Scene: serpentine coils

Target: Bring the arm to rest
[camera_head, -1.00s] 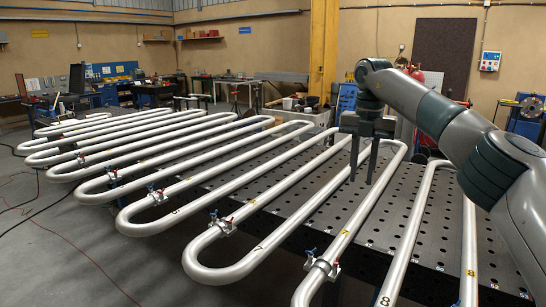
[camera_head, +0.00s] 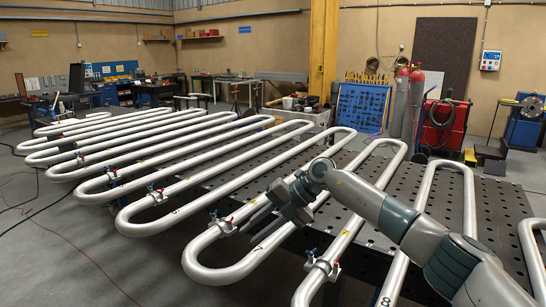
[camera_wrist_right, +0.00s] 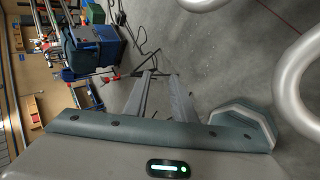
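My right arm (camera_head: 360,195) comes in from the lower right, bent over the silver serpentine tube (camera_head: 165,203). My right gripper (camera_head: 250,236) points down to the left, above the near bends of the coils. Its two fingers are apart with nothing between them. Silver tube bends (camera_wrist_right: 290,80) lie at the right of that view. My left gripper is not in view.
The coil lies across a dark perforated table (camera_head: 500,205), with small red and blue valves (camera_head: 318,262) on near bends. Behind stand gas cylinders (camera_head: 416,100), a red welding unit (camera_head: 444,125) and a blue panel (camera_head: 361,107). Open grey floor (camera_head: 60,250) lies at the left.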

